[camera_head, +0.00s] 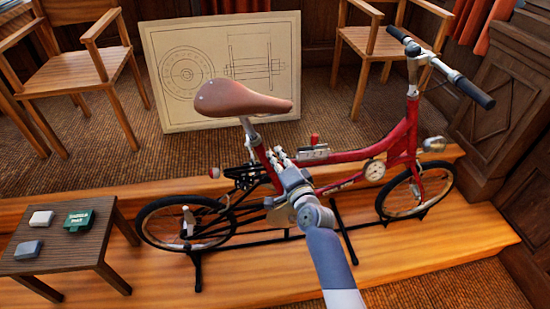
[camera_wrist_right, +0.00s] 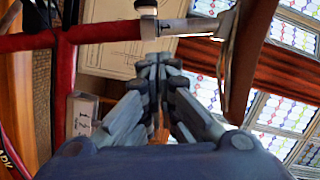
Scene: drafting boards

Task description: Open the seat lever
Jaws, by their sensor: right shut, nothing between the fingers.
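A red bicycle (camera_head: 345,158) stands upright on a black stand. Its brown saddle (camera_head: 243,98) sits on a silver seat post (camera_head: 250,130); the post also shows in the right wrist view (camera_wrist_right: 190,27). A small dark grey piece (camera_wrist_right: 146,8) sticks out at the seat clamp there; I cannot tell for sure that it is the seat lever. My right gripper (camera_head: 276,158) is shut and empty, close to the seat tube below the saddle. Its fingertips (camera_wrist_right: 160,60) point at the clamp, apparently just short of it. My left gripper is not in view.
A round gauge (camera_head: 374,170) hangs on the frame. A small wooden table (camera_head: 85,262) with small blocks stands at left. A drawing board (camera_head: 170,115) and wooden chairs (camera_head: 75,68) are behind the bicycle.

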